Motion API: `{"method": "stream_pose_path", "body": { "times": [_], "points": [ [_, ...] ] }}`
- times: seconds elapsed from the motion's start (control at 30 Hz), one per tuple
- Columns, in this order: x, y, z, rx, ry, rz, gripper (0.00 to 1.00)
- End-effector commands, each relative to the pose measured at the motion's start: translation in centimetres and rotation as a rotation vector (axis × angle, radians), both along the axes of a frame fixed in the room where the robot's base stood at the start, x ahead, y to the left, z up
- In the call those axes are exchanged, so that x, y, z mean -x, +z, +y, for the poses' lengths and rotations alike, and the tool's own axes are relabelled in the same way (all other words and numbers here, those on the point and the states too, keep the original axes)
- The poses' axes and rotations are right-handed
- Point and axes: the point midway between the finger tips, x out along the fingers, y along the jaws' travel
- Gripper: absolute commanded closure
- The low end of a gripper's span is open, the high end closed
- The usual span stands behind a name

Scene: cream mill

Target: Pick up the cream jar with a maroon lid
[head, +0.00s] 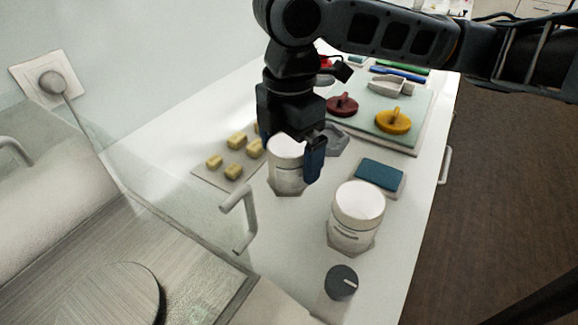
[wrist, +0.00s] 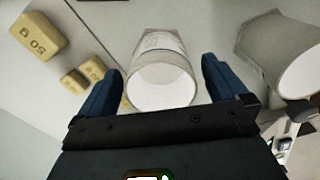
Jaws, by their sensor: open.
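No jar in view wears a maroon lid. A white jar (head: 287,178) stands on a grey pad, between the fingers of my gripper (head: 290,152). In the wrist view the same jar (wrist: 162,82) shows a pale round top between the two blue fingers (wrist: 160,88), with gaps on both sides. My gripper is open and points down around it. A second white jar (head: 354,222) stands to the right and nearer; it also shows at the right of the wrist view (wrist: 302,72). A maroon lid-like disc with a knob (head: 342,105) lies on the pale green mat (head: 418,128).
Yellow weights (head: 234,171) sit on a board left of the gripped-around jar. A yellow knobbed disc (head: 393,121), a blue block (head: 379,174) and a dark knob (head: 341,282) are nearby. A glass panel with a handle (head: 240,220) stands at the left.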

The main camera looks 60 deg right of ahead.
Motion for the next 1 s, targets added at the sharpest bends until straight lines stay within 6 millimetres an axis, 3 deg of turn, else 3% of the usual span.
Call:
{"method": "stream_pose_path", "body": {
  "times": [0.2,0.47,1.0],
  "points": [
    [0.0,-2.4,0.0,-0.001,-0.001,-0.001,0.00],
    [0.0,-2.5,0.0,0.000,-0.001,-0.002,0.00],
    [0.0,-2.5,0.0,0.000,-0.001,-0.002,0.52]
  ]
}}
